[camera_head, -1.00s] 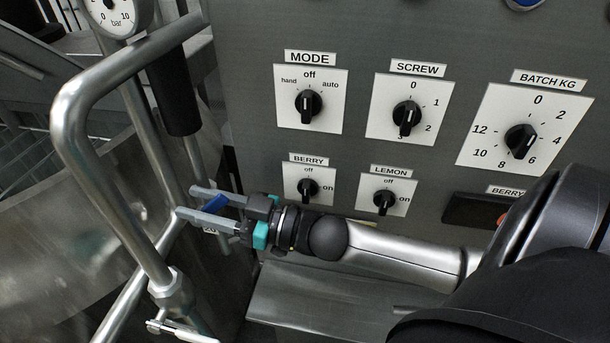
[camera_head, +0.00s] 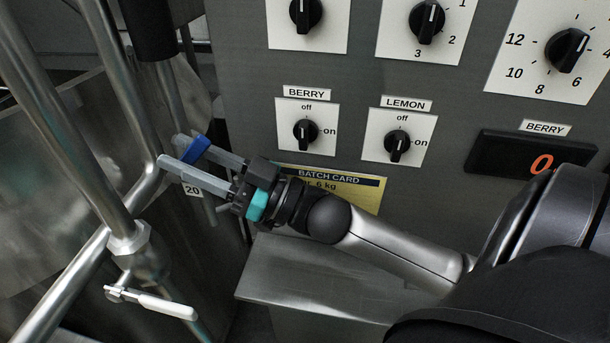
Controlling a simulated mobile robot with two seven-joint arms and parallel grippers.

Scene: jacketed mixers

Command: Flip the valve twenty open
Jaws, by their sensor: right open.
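The valve labelled 20 has a blue handle (camera_head: 196,148) on a vertical pipe, left of the control panel. Its white tag (camera_head: 193,190) hangs just below. My right gripper (camera_head: 170,150) reaches in from the right, with its two grey fingers apart. The blue handle shows between or just behind the fingers; I cannot tell whether they touch it. The valve body is partly hidden by the fingers. My left gripper is not in view.
A thick metal pipe (camera_head: 75,130) with a white-handled valve (camera_head: 165,306) stands at left. The panel at right carries the berry knob (camera_head: 306,131), lemon knob (camera_head: 397,146) and a red berry display (camera_head: 531,160). A grey metal ledge (camera_head: 300,272) lies under my arm.

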